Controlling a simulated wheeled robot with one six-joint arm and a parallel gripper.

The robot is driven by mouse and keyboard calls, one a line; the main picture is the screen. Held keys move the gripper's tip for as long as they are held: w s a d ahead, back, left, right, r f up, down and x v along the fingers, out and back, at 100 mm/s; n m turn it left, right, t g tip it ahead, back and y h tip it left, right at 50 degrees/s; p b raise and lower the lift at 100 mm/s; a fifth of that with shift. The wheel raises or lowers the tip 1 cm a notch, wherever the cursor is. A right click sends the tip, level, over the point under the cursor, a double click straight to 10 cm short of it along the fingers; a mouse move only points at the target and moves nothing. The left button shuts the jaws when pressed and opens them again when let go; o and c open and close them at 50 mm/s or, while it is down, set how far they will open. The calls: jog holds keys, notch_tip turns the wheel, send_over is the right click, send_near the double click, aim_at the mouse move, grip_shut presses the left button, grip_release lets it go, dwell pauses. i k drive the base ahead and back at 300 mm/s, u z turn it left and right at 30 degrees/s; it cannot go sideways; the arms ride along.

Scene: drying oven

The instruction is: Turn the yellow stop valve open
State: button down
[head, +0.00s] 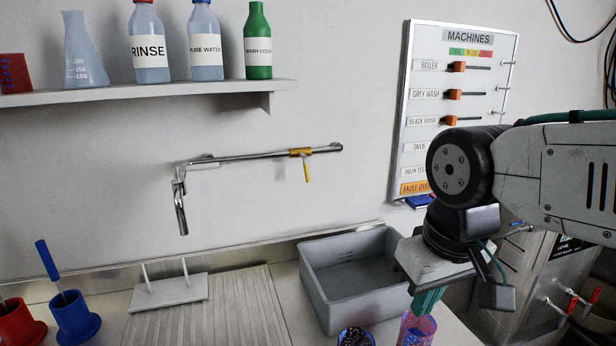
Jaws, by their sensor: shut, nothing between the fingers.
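The yellow stop valve (301,153) sits on the chrome wall pipe (250,157). Its short yellow lever (307,173) hangs down, across the line of the pipe. A chrome spout (180,208) hangs at the pipe's left end. My gripper (424,308) points down at the lower right, well below and to the right of the valve, and does not touch it. Its teal fingers are shut and empty, just above or beside a pink-and-blue patterned cup (417,329). The fingertips partly overlap the cup, so I cannot tell whether they touch it.
A grey basin (316,292) stands below the valve, left of my gripper. A dark speckled cup (355,337) is in front. A shelf (150,94) with labelled bottles hangs at upper left. The machines board (410,90) is behind my arm. The wall around the valve is clear.

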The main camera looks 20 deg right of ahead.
aim_at(304, 157)
jog(key=u, duration=2)
jog(key=k, duration=0.7)
jog(key=z, duration=1.6)
jog(key=i, duration=0.5)
jog(key=z, duration=0.05)
